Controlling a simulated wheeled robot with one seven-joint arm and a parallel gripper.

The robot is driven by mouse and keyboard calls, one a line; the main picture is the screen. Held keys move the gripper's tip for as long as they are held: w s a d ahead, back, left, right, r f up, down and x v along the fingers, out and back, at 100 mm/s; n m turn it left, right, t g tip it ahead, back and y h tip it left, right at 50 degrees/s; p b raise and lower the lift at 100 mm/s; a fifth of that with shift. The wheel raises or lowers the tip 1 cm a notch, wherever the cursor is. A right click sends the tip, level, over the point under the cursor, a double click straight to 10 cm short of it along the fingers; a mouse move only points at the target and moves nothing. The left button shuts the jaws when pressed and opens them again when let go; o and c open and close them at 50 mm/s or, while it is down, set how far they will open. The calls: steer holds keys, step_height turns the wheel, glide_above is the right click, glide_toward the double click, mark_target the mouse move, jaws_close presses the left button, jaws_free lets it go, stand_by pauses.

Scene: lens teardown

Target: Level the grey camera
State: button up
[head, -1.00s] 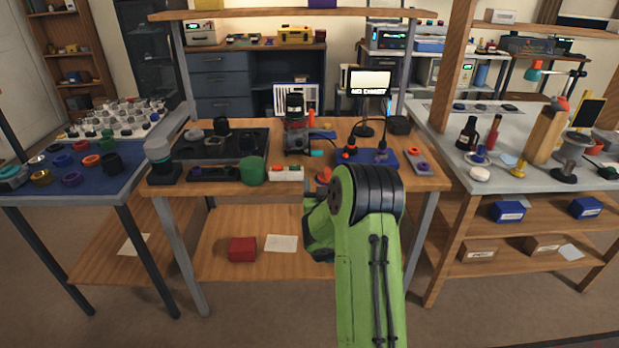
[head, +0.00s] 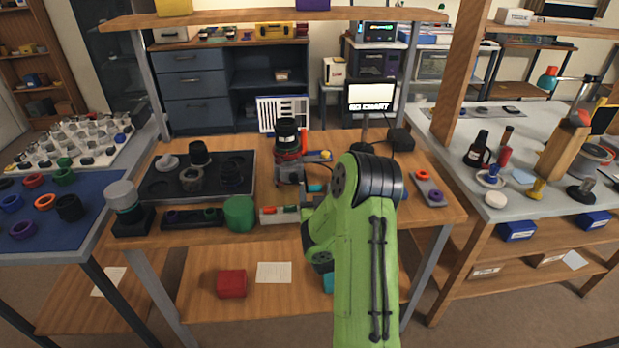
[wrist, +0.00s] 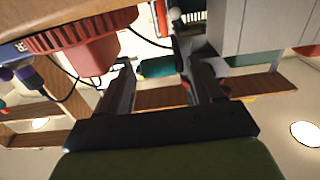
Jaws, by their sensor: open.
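A grey cylindrical head on a black base (head: 122,196) stands at the front left corner of the wooden bench (head: 330,145) and leans slightly. It may be the grey camera, but I cannot be sure. My gripper (wrist: 158,67) is open in the wrist view, with its two dark fingers spread.
A red ribbed knob (wrist: 82,45) is close beside one finger. A pale box with coloured buttons (head: 279,214) and a green cylinder (head: 239,213) stand along the front edge. A black lens (head: 287,134) stands mid-bench. A small lit screen (head: 370,95) is behind.

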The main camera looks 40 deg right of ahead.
steer(key=shift+w+d, duration=0.1)
steer(key=shift+r, duration=0.1)
steer(key=shift+c, duration=0.5)
jaws_close()
steer(key=shift+r+p, duration=0.15)
steer(key=shift+p, duration=0.25)
